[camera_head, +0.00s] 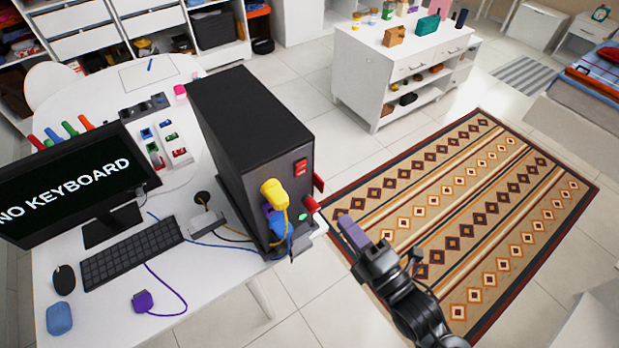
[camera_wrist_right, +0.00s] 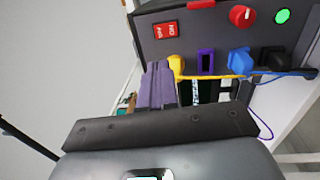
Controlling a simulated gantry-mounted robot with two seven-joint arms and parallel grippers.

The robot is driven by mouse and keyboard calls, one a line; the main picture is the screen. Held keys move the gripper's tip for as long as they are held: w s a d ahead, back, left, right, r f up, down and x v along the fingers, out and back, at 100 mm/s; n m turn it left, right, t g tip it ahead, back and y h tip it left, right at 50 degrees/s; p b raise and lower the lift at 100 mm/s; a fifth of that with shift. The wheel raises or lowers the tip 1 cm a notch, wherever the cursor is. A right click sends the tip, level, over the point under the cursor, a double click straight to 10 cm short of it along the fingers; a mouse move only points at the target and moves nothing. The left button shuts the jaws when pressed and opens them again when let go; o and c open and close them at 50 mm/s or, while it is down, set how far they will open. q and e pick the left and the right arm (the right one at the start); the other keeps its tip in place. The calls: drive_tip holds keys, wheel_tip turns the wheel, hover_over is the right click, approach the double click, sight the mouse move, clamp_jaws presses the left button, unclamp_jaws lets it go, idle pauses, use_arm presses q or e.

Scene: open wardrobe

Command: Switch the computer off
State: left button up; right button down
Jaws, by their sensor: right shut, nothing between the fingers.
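The computer is a black tower (camera_head: 245,120) on the white desk. Its port side carries a red lettered switch (camera_head: 301,167), a red round knob (camera_head: 311,204) and a lit green button (camera_head: 303,217). The right wrist view shows the red switch (camera_wrist_right: 166,30), the knob (camera_wrist_right: 241,16) and the green button (camera_wrist_right: 283,16). A yellow plug (camera_head: 273,192) and a blue plug (camera_head: 279,224) sit at its ports. My right gripper (camera_head: 350,228), with purple fingers, is shut and empty, to the right of the tower and apart from the knob in the head view. My left gripper is not in view.
The monitor (camera_head: 75,185) reads "NO KEYBOARD". A keyboard (camera_head: 132,253), a mouse (camera_head: 64,280) and a loose purple plug (camera_head: 143,301) lie on the desk (camera_head: 215,277). Cables run along the tower's base. A patterned rug (camera_head: 460,215) covers the floor at right.

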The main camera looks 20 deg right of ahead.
drive_tip(key=p, duration=0.3)
approach(302, 167)
drive_tip(key=x, duration=0.5)
drive_tip(key=shift+w+a+r, duration=0.1)
drive_tip(key=shift+w+r, duration=0.05)
drive_tip(key=shift+w, duration=0.05)
drive_tip(key=shift+w+a, duration=0.15)
drive_tip(key=shift+w, duration=0.45)
